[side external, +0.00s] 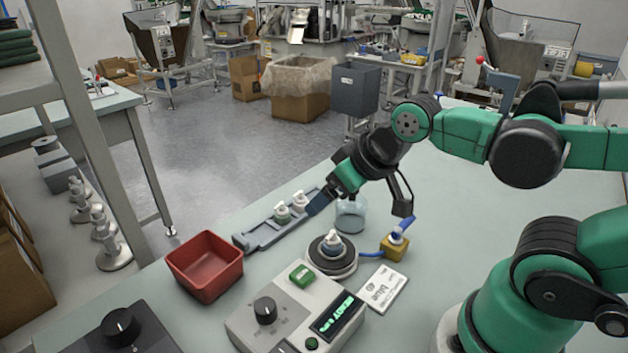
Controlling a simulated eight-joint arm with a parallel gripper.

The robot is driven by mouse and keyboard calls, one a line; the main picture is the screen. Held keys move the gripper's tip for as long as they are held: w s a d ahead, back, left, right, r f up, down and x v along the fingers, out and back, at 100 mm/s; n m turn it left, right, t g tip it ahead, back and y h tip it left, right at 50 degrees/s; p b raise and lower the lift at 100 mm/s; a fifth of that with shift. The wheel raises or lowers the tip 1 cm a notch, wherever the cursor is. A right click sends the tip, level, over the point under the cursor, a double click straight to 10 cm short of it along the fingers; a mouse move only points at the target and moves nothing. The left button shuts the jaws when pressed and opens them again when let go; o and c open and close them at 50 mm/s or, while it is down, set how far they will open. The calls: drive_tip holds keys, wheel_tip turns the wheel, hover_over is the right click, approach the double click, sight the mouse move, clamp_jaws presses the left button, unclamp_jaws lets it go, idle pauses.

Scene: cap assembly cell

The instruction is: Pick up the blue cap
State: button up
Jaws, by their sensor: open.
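My gripper (360,203) hangs over the middle of the bench with its jaws wide apart and nothing between the tips. A pump cap with a white top and a bluish-grey collar (332,241) stands upright on a round black fixture (325,256), below and left of the gripper. It looks like the blue cap, but its colour is faint. A grey rail (262,234) to the left holds a greenish cap (282,213) and a whitish cap (300,200). My left finger overlaps the rail's far end in this view, and I cannot tell whether it touches.
A clear jar (350,218) stands behind the fixture. A red bin (206,265) stands left.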

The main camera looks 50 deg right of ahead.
sight(333, 231)
drive_tip(key=f+n+g, duration=0.1)
drive_tip(key=n+g, duration=0.1)
drive_tip(key=n, duration=0.1)
drive_tip(key=w+d+f+n+g, duration=0.1)
drive_tip(key=n+g, duration=0.1)
drive_tip(key=f+n+g, duration=0.1)
drive_tip(key=n, duration=0.2)
drive_tip(key=shift+w+d+f+n+g, duration=0.15)
drive_tip(key=shift+d+f+n+g, duration=0.15)
drive_tip(key=shift+d+f+g, duration=0.1)
drive_tip(key=shift+d+f+n+g, duration=0.15)
drive_tip(key=shift+f+n+g, duration=0.6)
drive_tip(key=shift+n, duration=0.35)
drive_tip(key=shift+f, duration=2.75)
drive_tip(key=c, duration=1)
drive_tip(key=shift+o, duration=0.2)
